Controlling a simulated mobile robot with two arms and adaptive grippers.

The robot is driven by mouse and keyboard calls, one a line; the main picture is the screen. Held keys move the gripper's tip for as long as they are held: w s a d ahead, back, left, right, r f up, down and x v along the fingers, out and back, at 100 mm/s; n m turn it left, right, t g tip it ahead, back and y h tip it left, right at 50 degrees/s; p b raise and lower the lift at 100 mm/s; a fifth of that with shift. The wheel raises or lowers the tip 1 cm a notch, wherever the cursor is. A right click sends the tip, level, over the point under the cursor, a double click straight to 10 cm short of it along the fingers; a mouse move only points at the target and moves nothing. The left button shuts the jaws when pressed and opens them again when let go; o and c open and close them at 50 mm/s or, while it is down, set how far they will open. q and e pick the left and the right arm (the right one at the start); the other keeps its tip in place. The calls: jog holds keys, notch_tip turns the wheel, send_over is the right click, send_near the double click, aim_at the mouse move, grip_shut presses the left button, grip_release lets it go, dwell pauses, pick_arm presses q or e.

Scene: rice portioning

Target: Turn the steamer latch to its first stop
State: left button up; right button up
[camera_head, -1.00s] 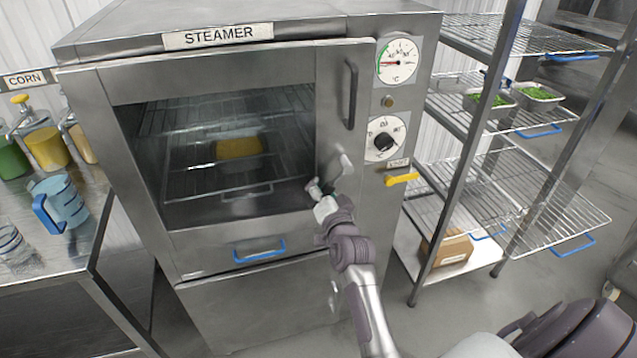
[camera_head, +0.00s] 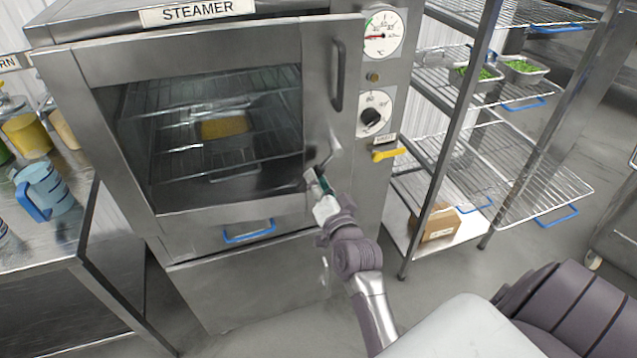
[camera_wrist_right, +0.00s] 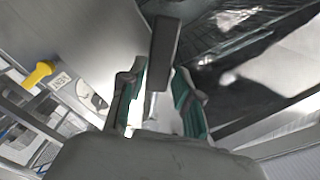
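The steamer (camera_head: 190,225) has its glazed door closed or nearly so. The metal latch (camera_head: 329,153) is on the right side of the door frame, below the dark vertical handle (camera_head: 339,75). My right gripper (camera_head: 316,178) is at the lower end of the latch. In the right wrist view, its green-padded fingers (camera_wrist_right: 158,95) are spread, with a dark grey latch lever (camera_wrist_right: 164,50) between them. I see gaps beside the lever, so the fingers do not look clamped on it. The latch's lower part is partly hidden by the gripper. My left gripper is not in view.
A yellow valve lever (camera_head: 388,154) sits right of the latch, under a dial (camera_head: 371,115) and a temperature gauge (camera_head: 383,35). A wire rack (camera_head: 440,150) stands to the right. A counter (camera_head: 75,232) with a blue jug (camera_head: 45,190) is at left.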

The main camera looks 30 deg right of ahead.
jog(key=s+f+m, duration=0.1)
jog(key=m, duration=0.1)
jog(key=s+d+f+m+b, duration=0.1)
jog(key=f+m, duration=0.1)
jog(key=s+f+m, duration=0.1)
jog(key=s+m, duration=0.1)
jog(key=shift+s+d+f+m+t, duration=0.1)
jog(key=shift+d+f+m+t, duration=0.2)
jog(key=shift+t, duration=0.1)
grip_shut()
jog(key=s+d+f+m+t+y+b, duration=0.1)
jog(key=s+d+f+m, duration=0.15)
jog(key=s+m, duration=0.5)
jog(key=w+a+r+p, duration=0.1)
jog(key=w+r+p, duration=0.1)
jog(key=w, duration=0.4)
jog(key=w+a+r+m+p, duration=0.1)
jog(key=w+p, duration=0.1)
jog(key=w, duration=0.4)
jog(key=shift+a+r+p, duration=0.2)
jog(key=shift+r+p, duration=0.1)
jog(key=shift+r, duration=0.05)
